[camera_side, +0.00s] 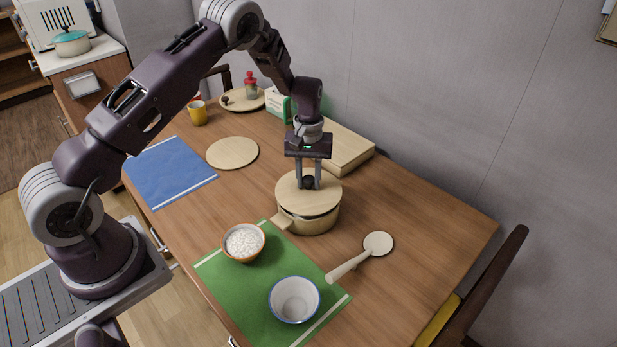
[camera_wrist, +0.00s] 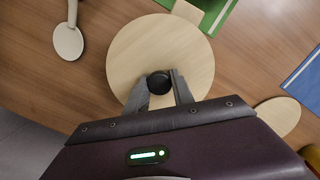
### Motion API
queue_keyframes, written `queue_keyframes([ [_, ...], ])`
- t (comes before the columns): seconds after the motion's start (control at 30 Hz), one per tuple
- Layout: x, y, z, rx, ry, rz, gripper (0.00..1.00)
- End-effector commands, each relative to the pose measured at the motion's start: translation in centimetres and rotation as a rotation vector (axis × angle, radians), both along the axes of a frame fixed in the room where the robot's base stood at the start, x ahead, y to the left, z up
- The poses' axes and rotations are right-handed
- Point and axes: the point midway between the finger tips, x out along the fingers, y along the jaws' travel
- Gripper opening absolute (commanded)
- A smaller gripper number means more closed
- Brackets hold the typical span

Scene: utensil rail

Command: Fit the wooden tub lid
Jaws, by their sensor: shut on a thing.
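The wooden tub (camera_side: 318,224) stands on the table, a round pale vessel with a short handle (camera_side: 283,222) at its lower left. The round wooden lid (camera_side: 326,188) with a dark knob is over the tub's mouth. It looks slightly tilted, with a dark gap under its front right edge; I cannot tell how it sits all round. In the wrist view the lid (camera_wrist: 190,60) hides most of the tub. My gripper (camera_side: 308,184) points straight down and is shut on the black knob, which also shows between the fingers in the wrist view (camera_wrist: 159,82).
A bowl of white grains (camera_side: 244,241) and an empty white bowl (camera_side: 294,300) stand on the green mat (camera_side: 222,273). A round board (camera_side: 232,153), blue mat (camera_side: 170,172) and wooden box (camera_side: 347,151) lie behind.

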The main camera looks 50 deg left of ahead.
Motion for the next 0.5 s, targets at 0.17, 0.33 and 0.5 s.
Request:
queue_keyframes([
  [0.17, 0.01, -0.01, 0.02, 0.000, 0.000, 0.000, 0.00],
  [0.33, 0.01, 0.00, -0.17, 0.000, 0.000, 0.000, 0.00],
  [0.5, 0.00, 0.00, -0.51, -0.001, 0.001, 0.000, 0.00],
])
